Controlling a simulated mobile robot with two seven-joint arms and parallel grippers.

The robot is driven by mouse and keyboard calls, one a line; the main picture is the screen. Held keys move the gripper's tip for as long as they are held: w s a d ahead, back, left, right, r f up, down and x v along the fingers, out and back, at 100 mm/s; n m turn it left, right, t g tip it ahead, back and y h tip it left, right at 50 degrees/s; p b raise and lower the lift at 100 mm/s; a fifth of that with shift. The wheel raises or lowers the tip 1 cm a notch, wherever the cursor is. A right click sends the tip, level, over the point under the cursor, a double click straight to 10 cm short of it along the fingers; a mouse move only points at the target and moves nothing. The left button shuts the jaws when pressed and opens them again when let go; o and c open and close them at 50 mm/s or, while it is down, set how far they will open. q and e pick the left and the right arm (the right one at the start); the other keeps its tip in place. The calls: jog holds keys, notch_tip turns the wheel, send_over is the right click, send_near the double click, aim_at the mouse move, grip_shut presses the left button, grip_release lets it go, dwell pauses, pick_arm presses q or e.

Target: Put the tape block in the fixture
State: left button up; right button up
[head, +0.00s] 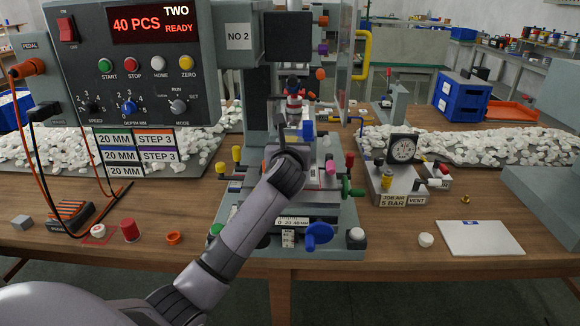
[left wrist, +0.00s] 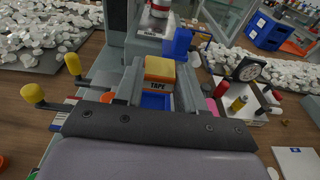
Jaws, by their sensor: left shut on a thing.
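The tape block (left wrist: 159,72) shows in the left wrist view, with a yellow-orange top and a face marked TAPE. My left gripper (left wrist: 158,82) is shut on it, with a grey finger on each side. A blue surface (left wrist: 156,102), likely part of the fixture, shows just below the block between the fingers. I cannot tell whether the block touches it. In the head view my left gripper (head: 287,155) is over the middle of the pad printer (head: 240,190), and it hides the block there. My right gripper is not in view.
Yellow knobs (left wrist: 73,64) stand left of the gripper. A gauge box (head: 398,178) stands to the right. White pieces (head: 460,142) lie in heaps on both sides. A red cylinder (head: 129,230) and orange ring (head: 173,238) lie front left; a white-and-blue pad (head: 478,238) lies front right.

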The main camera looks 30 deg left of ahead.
pick_arm(q)
notch_tip(320, 180, down, 6)
jog(key=shift+r+b, duration=0.15)
jog(key=shift+b, duration=0.3)
jog(key=o, duration=1)
jog(key=shift+o, duration=0.2)
jog(key=v, duration=1.2)
jog(key=shift+p, duration=0.4)
